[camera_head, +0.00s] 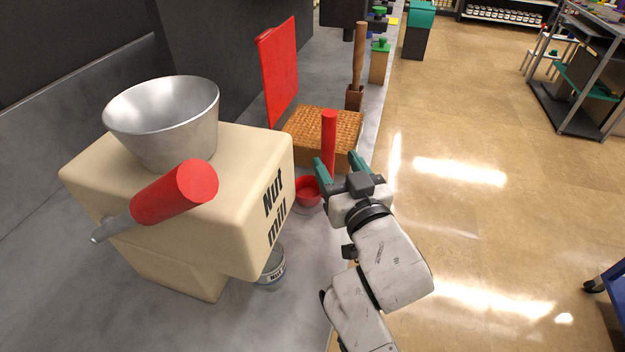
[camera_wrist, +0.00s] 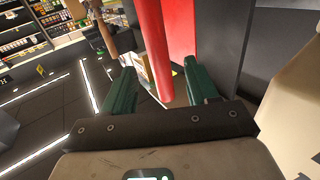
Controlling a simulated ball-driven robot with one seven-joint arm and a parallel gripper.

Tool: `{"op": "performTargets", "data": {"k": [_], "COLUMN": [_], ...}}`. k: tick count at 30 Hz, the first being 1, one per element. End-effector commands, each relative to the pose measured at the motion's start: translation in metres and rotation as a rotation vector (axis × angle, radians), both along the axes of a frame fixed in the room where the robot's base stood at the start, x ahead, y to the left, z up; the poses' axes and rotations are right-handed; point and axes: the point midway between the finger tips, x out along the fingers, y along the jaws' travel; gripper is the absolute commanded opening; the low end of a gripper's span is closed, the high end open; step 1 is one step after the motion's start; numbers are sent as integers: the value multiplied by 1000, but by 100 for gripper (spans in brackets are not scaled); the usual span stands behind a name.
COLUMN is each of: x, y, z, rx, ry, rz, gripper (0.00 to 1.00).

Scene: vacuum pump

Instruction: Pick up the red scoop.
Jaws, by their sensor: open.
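The red scoop stands on the grey counter beside the nut mill, with its handle (camera_head: 329,135) upright and its red bowl (camera_head: 307,190) low at the mill's right. My gripper (camera_head: 338,162) has green fingers, spread apart and empty, close to the handle. In the wrist view the red handle (camera_wrist: 154,45) runs down between the two fingers (camera_wrist: 160,88), nearer the right one. I see no finger pressed on it. How deep the handle lies between them is hard to tell. The scoop's bowl is out of the wrist view.
The cream nut mill (camera_head: 248,185) with its metal hopper and red crank stands left. Behind the scoop are a brown woven block (camera_head: 300,128), a red board (camera_head: 279,70) and a wooden-handled tool (camera_head: 358,60). A jar (camera_head: 272,268) sits under the mill. Open floor lies right.

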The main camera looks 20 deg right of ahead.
Motion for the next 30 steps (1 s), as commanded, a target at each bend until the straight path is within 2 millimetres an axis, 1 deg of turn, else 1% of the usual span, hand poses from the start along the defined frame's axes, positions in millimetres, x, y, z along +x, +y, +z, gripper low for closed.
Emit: {"op": "performTargets", "data": {"k": [1, 3, 10, 15, 19, 23, 29, 30], "x": [9, 17, 33, 57, 73, 79, 78, 78], "y": [-1, -1, -2, -4, -4, -4, -4, -4], "z": [2, 1, 0, -2, -2, -4, -4, -4], "rx": [0, 0, 0, -1, -1, -1, 0, 0], "ry": [-1, -1, 1, 2, 1, 2, 1, 1], "rz": [-1, -1, -2, -2, -1, -1, -1, -1], "gripper": [59, 59, 59, 59, 59, 59, 59, 55]}}
